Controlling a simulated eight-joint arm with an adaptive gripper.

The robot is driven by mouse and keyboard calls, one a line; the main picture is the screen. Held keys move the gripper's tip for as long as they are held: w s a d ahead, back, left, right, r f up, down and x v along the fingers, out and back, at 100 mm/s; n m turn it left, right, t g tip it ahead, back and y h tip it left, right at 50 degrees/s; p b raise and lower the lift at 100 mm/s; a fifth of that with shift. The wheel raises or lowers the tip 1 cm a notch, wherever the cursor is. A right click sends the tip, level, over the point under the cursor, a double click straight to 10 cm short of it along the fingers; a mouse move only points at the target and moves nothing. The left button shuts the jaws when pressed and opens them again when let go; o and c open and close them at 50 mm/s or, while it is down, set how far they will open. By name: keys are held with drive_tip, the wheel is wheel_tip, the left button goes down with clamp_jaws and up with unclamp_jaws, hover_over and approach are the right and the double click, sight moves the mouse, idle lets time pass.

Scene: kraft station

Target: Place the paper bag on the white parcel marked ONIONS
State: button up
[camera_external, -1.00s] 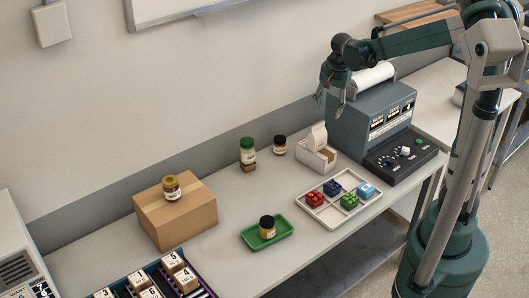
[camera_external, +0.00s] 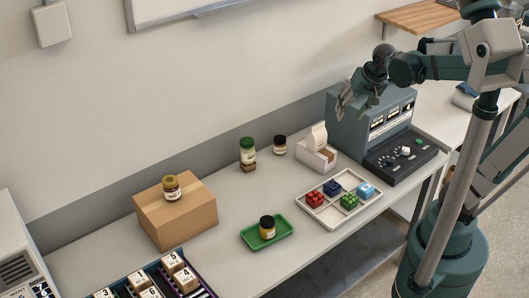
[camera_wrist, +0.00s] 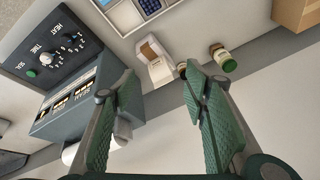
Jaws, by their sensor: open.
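A pale gable-topped item (camera_external: 317,137), which looks like the paper bag, stands in a small white open box (camera_external: 312,161) with brown inside, beside the grey machine. The pale item also shows ahead of my fingers in the wrist view (camera_wrist: 160,70). No ONIONS lettering is readable, so I cannot tell which thing is the white parcel. My gripper (camera_external: 354,104) is open and empty, raised in front of the machine, apart from the pale item. Its two green fingers are spread in the wrist view (camera_wrist: 160,78).
The grey machine (camera_external: 352,132) with knobs stands right of the white box. A divided tray (camera_external: 320,213) with coloured blocks is in front. Jars (camera_external: 247,152), a green tray (camera_external: 283,231) and a cardboard box (camera_external: 195,215) are to the left. Some bench between them is bare.

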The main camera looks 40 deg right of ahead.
drive_tip(key=s+a+n+t, duration=0.1)
drive_tip(key=s+n+t, duration=0.1)
drive_tip(key=s+n, duration=0.4)
drive_tip(key=shift+s+a+f+t, duration=0.3)
drive_tip(key=shift+s+a+f, duration=0.05)
drive_tip(key=shift+s, duration=1.9)
wheel_tip(320, 180, down, 12)
drive_tip(key=b, duration=1.2)
